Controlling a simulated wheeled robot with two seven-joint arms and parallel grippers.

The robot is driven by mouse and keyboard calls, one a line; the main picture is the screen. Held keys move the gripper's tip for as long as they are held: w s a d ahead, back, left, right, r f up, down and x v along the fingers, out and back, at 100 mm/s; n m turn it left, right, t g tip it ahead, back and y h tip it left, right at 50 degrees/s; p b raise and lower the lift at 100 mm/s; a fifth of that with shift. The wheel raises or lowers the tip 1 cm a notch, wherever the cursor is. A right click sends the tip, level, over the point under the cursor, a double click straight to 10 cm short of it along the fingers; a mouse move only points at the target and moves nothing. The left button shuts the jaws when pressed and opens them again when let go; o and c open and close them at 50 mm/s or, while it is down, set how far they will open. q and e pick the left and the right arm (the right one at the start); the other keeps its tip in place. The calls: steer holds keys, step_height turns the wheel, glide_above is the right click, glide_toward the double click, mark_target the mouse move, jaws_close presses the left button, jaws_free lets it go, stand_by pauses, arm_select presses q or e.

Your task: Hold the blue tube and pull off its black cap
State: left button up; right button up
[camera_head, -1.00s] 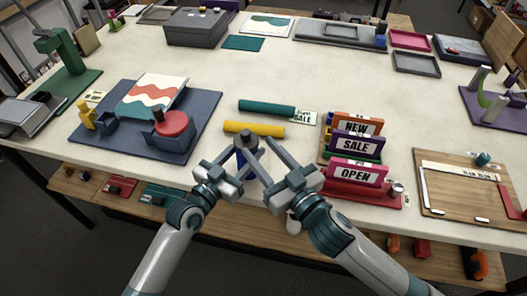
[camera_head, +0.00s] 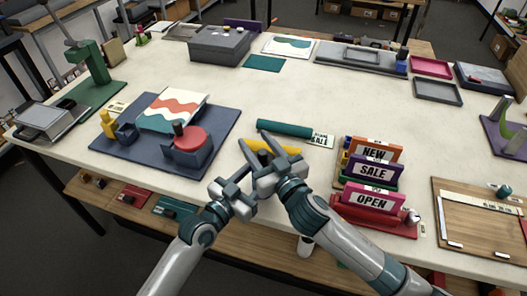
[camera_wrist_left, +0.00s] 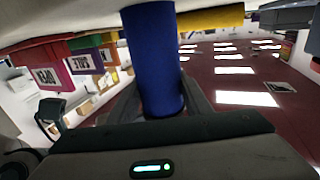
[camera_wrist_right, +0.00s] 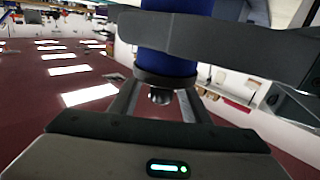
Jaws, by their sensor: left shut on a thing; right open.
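The blue tube (camera_wrist_left: 155,60) is between the fingers of my left gripper (camera_head: 244,182), which is shut on it. In the right wrist view the tube (camera_wrist_right: 168,62) has a dark band and the black cap (camera_wrist_right: 160,97) at its end. A grey finger of the left gripper crosses in front of the tube there. My right gripper (camera_head: 262,153) is open, with its fingers on either side of the cap end; whether they touch it I cannot tell. In the head view the grippers hide most of the tube.
A yellow roll (camera_head: 270,145) and a teal roll (camera_head: 285,128) lie just beyond the grippers. A sign rack (camera_head: 372,185) stands to the right, a navy board with a red round block (camera_head: 190,142) to the left.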

steer(key=shift+w+a, duration=0.2)
steer(key=shift+w, duration=0.1)
jaws_close()
steer(key=shift+r, duration=0.15)
stand_by(0.8)
steer(key=shift+r, duration=0.4)
steer(key=shift+r, duration=0.6)
step_height(320, 180, up, 4)
stand_by(0.6)
